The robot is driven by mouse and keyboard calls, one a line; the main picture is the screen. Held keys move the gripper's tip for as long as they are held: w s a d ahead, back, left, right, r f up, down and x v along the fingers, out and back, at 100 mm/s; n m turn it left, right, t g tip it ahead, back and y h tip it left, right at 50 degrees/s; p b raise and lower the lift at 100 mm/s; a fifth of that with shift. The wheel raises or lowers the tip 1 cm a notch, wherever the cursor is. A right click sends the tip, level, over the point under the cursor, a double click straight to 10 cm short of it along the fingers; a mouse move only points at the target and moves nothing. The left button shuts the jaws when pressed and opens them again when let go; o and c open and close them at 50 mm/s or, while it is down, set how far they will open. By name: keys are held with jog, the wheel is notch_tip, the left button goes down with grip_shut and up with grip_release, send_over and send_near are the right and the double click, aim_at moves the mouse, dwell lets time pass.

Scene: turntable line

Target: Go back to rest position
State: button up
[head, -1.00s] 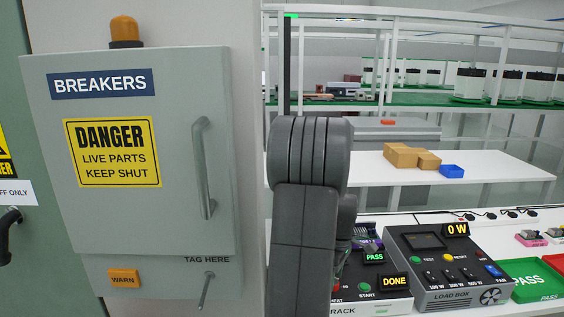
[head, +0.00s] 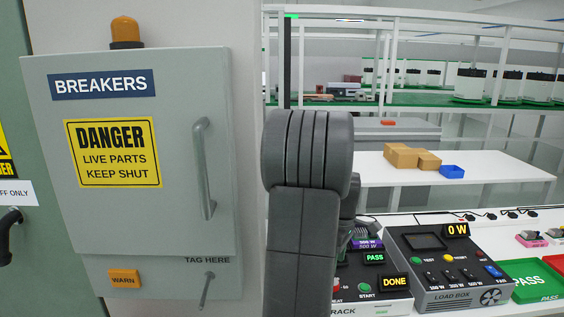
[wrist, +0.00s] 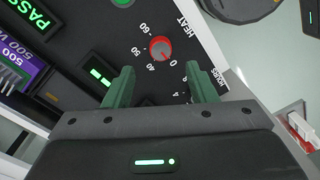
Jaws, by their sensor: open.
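My gripper (wrist: 164,80) shows in the wrist view, its two green fingers apart with nothing between them. It is above the black rack panel (wrist: 130,50), close to a red and grey heat knob (wrist: 161,48) just beyond the fingertips. I cannot tell whether the fingers touch the panel. In the head view my grey arm stands upright in the middle and hides the gripper and part of the rack unit (head: 372,284). The rack shows a lit PASS sign (head: 375,257) and a DONE sign (head: 395,282).
A shut breaker cabinet (head: 178,220) stands left of my arm. A load box (head: 455,265) reading 0 W and a green PASS tray (head: 535,280) are on the bench to the right. Cardboard boxes (head: 405,156) and a blue bin (head: 452,171) lie on a table behind.

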notch_tip(320, 180, up, 7)
jog(key=f, duration=1.3)
jog(key=shift+s+a+f, duration=0.1)
jog(key=shift+s+f, duration=0.05)
jog(key=shift+s, duration=0.1)
jog(key=shift+f, duration=0.25)
jog(key=m, duration=0.5)
jog(key=m+b, duration=0.1)
jog(key=m, duration=0.4)
jog(key=shift+m+t, duration=0.3)
jog(key=shift+m, duration=0.1)
jog(key=m, duration=0.5)
jog(key=shift+b, duration=0.35)
jog(key=m+b, duration=0.1)
jog(key=m, duration=0.4)
jog(key=shift+s, duration=0.1)
jog(key=shift+m, duration=0.4)
jog(key=shift+r, duration=0.15)
